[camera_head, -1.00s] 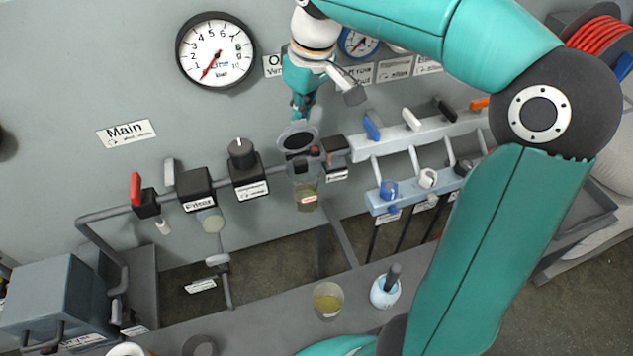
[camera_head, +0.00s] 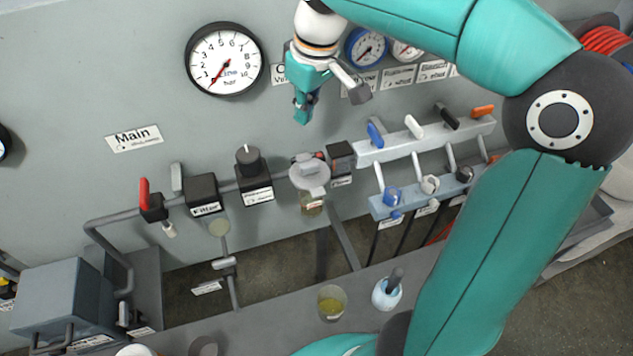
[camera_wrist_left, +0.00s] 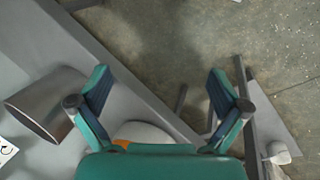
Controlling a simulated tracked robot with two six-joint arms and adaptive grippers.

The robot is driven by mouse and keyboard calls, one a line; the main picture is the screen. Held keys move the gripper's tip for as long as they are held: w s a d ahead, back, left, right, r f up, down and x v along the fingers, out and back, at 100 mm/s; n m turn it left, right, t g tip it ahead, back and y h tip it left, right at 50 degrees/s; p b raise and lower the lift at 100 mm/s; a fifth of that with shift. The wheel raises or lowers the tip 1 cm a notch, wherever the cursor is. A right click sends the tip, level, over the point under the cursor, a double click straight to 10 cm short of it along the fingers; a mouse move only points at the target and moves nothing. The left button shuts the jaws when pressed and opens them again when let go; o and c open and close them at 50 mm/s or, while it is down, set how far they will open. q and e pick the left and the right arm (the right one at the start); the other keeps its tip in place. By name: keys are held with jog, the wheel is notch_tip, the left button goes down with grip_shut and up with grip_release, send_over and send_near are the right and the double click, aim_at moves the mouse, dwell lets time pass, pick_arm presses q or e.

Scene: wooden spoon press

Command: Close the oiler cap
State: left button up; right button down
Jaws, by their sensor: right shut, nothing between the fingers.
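The oiler (camera_head: 312,204) hangs in the pipe line, with yellowish oil in its clear bowl. Its round grey cap (camera_head: 310,177) now lies flat over the top of the oiler. Whether it is fully seated I cannot tell. My right gripper (camera_head: 303,112) is shut and empty, pointing down above the cap and apart from it. My left gripper (camera_wrist_left: 160,95) shows only in the left wrist view, with its fingers spread wide and nothing between them, above the bench and floor.
A regulator with a black knob (camera_head: 247,160) stands left of the oiler, beside the filter (camera_head: 203,192). A valve manifold (camera_head: 420,142) is to the right. A cup of oil (camera_head: 331,302) and a small light-blue pot (camera_head: 387,290) stand on the bench below.

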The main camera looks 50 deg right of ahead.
jog(key=r+p, duration=0.3)
jog(key=r, duration=0.1)
jog(key=shift+w+r+p, duration=0.2)
jog(key=shift+p, duration=0.15)
dwell(0.8)
jog(key=shift+s, duration=0.1)
